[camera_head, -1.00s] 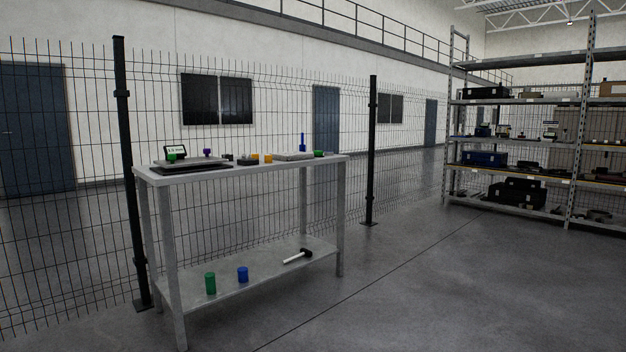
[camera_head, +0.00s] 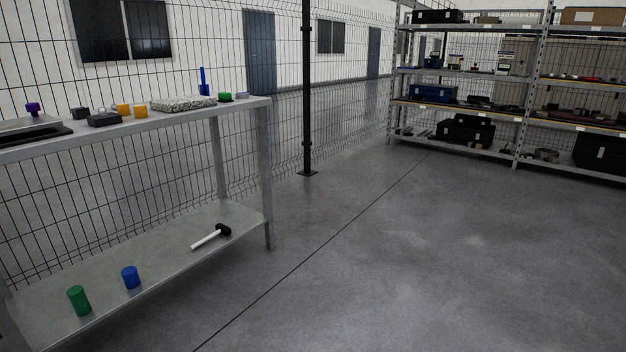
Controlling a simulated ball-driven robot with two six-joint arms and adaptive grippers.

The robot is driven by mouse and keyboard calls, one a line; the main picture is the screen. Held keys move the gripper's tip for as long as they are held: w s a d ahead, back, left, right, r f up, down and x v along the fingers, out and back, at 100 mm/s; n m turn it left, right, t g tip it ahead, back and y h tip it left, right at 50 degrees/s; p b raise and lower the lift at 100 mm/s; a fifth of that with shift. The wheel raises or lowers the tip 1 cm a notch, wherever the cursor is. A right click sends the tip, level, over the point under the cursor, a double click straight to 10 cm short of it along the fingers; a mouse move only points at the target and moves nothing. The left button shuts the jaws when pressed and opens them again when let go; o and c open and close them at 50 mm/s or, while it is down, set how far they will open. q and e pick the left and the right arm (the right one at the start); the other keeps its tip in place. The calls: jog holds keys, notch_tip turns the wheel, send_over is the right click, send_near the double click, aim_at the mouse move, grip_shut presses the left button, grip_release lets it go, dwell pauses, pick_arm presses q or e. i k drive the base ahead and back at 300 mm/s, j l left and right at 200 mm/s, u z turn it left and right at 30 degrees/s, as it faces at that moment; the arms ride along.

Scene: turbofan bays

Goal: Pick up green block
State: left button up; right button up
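A green block (camera_head: 78,300), shaped like an upright cylinder, stands on the lower shelf (camera_head: 165,262) of a grey metal table at the left. A blue cylinder (camera_head: 130,277) stands to its right on the same shelf. A small round green piece (camera_head: 225,97) lies on the tabletop (camera_head: 258,102) near its right end. Neither of my grippers shows in the view.
A black-headed hammer (camera_head: 212,237) lies on the lower shelf. Yellow pieces (camera_head: 124,110), a grey speckled slab (camera_head: 183,103) and dark blocks (camera_head: 104,119) are on the tabletop. A wire fence (camera_head: 307,90) runs behind. Storage racks (camera_head: 515,100) stand at the right. The floor (camera_head: 400,260) right of the table is clear.

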aim_at(226, 97)
jog(key=i+u, duration=0.15)
jog(key=i, duration=0.4)
jog(key=i+l+u, duration=0.2)
jog(key=i, duration=0.35)
jog(key=i+l+u, duration=0.15)
jog(key=i, duration=0.4)
